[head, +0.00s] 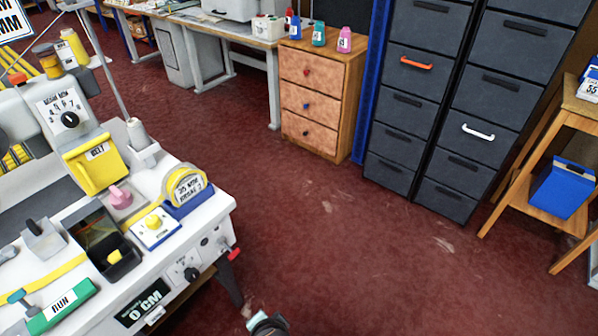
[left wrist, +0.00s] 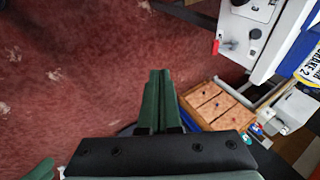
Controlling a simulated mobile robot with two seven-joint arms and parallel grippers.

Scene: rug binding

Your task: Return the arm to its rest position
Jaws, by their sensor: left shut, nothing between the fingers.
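My left gripper (left wrist: 158,75) shows in the left wrist view with its green fingers pressed together and nothing between them. It is over the red floor, clear of the machine table. In the head view a small dark part of mine with a pale teal piece shows at the bottom edge, right of the machine table's front leg. I cannot tell which arm it belongs to.
The white binding machine table (head: 213,222) with a red knob (head: 233,254) stands at left. A wooden drawer cabinet (head: 310,99), dark filing drawers (head: 405,110) and a wooden stand (head: 520,190) with a blue bin (head: 562,190) stand beyond. The red floor (head: 330,250) between is clear.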

